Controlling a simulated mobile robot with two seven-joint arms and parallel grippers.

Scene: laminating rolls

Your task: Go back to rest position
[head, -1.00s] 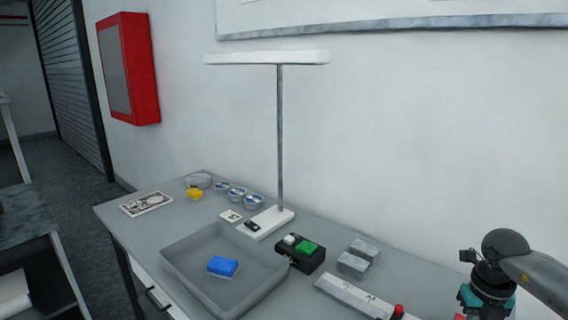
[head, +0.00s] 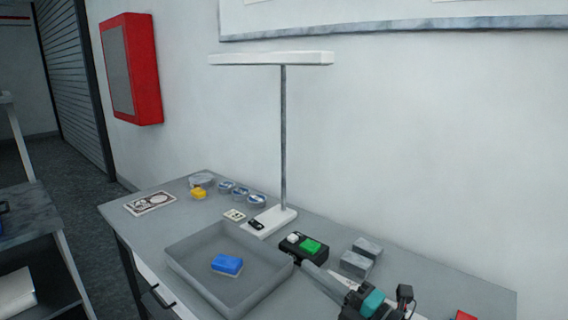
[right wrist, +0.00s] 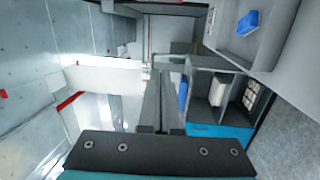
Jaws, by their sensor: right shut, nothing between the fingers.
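My right gripper (head: 308,268) comes in at the bottom right of the head view. Its long grey fingers point left, in front of the black box with the green and white buttons (head: 305,246) and near the tray's right side. In the right wrist view the fingers of my right gripper (right wrist: 160,62) are together with nothing between them. My left gripper does not show in any view.
A grey tray (head: 190,277) holds a blue block (head: 227,264) on the grey table (head: 140,225). A lamp (head: 283,140) stands behind it. Grey blocks (head: 357,262) lie right of the button box. A red item (head: 465,315) is at the bottom right.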

